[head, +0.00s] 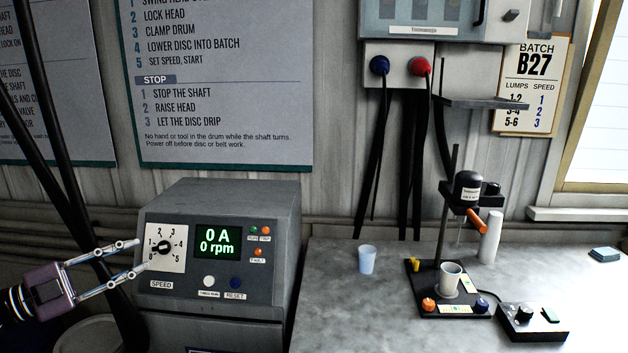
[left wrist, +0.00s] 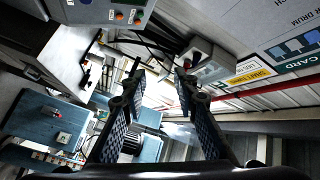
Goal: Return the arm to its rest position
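My left gripper (head: 143,255) comes in from the left in the head view. Its two thin fingers are spread and nothing is between them. The fingertips appear just left of and over the edge of the speed dial (head: 165,248) on the grey control box (head: 222,217); I cannot tell whether they touch it. The box display (head: 218,242) reads 0 A and 0 rpm. In the left wrist view the gripper (left wrist: 158,76) also shows both dark fingers apart and empty. My right gripper is in neither view.
Right of the box is a grey bench (head: 345,300) with a pale cup (head: 367,259), a small stand mixer (head: 466,190) over a white beaker (head: 451,278), and a small black controller (head: 530,322). Dark cables (head: 418,160) hang behind. A dark post (head: 60,160) rises at the left.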

